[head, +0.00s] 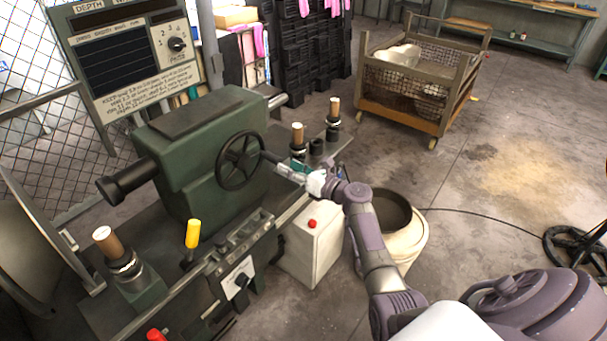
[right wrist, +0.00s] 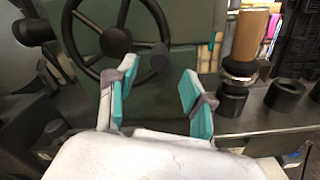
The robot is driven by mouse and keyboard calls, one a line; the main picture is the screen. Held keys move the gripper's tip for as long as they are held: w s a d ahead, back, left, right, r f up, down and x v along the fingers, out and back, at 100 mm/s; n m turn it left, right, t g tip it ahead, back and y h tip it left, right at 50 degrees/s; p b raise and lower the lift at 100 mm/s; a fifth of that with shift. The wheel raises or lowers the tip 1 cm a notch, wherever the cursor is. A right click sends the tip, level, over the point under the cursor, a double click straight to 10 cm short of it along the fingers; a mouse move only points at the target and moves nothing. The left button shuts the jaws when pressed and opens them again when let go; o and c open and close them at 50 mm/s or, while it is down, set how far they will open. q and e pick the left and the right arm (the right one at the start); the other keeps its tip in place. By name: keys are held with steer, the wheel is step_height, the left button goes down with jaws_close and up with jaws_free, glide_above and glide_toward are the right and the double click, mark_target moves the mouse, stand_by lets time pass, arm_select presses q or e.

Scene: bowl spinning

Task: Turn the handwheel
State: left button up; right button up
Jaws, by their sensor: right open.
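The black handwheel (head: 240,160) with several spokes is mounted on the front of the green machine housing (head: 205,130). A dark handle knob sticks out from its right side. My right gripper (head: 276,165) is at the right of the wheel, close to this knob. In the right wrist view the handwheel (right wrist: 110,38) is ahead at the upper left, and the knob (right wrist: 159,56) shows beyond and between the teal fingertips. My right gripper (right wrist: 156,97) is open with nothing clearly between its fingers. I cannot tell whether a finger touches the knob. My left gripper is not in view.
Wooden-handled posts (head: 298,138) stand on the machine bed right of the wheel. A yellow-handled lever (head: 193,233) is in front. A white box with a red button (head: 312,224) and a bin (head: 405,230) stand below my right arm. A mesh cart (head: 415,85) is behind.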

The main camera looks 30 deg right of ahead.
steer(key=v, duration=0.5)
steer(key=shift+f, duration=0.1)
stand_by(0.3)
